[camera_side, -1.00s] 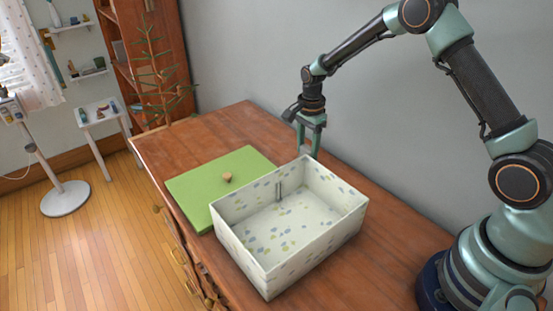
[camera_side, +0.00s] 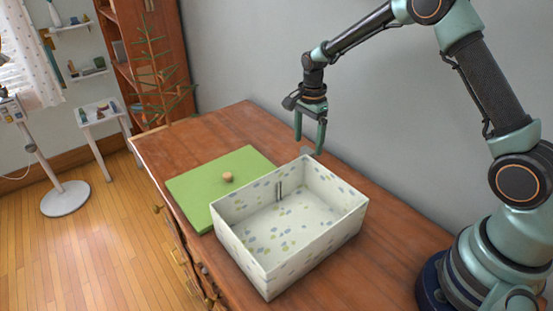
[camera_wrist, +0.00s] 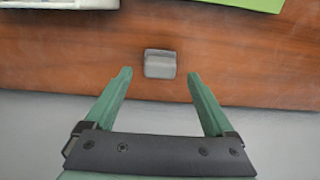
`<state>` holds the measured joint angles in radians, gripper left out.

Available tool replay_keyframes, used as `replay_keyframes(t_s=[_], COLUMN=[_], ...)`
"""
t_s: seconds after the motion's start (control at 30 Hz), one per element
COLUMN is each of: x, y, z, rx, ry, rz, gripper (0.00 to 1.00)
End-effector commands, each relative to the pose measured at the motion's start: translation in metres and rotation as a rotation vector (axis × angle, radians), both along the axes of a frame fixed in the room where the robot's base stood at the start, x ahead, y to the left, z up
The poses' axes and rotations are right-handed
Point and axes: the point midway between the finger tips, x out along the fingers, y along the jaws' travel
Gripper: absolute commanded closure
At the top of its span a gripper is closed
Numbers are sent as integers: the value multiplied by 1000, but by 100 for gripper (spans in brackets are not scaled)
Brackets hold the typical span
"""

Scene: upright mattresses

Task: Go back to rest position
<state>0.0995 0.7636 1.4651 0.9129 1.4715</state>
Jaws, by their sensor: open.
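My gripper (camera_side: 309,145) is open and empty, above the back edge of the wooden table, behind the box's far corner. Its two green fingers are spread apart in the wrist view (camera_wrist: 160,73). A small grey block (camera_wrist: 160,64) lies on the table just beyond the fingertips, between them in that view. In the side view only a bit of grey shows by the fingertips.
The wall is close behind my gripper.

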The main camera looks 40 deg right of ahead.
Motion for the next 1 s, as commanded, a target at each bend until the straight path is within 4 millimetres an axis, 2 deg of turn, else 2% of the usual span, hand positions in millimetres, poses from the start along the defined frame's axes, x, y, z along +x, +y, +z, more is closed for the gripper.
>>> replay_keyframes(t_s=[0.1, 0.3, 0.53, 0.67, 0.77, 1.0], x=[1, 1, 0, -6, -17, -62], y=[0, 0, 0, 3, 8, 21], z=[27, 63, 84, 99, 120, 171], rx=[-1, 0, 0, -3, -11, -58], ry=[-5, -4, -3, -24, -61, -167], rz=[0, 0, 4, 65, 176, 535], gripper=[11, 11, 11, 11, 11, 11])
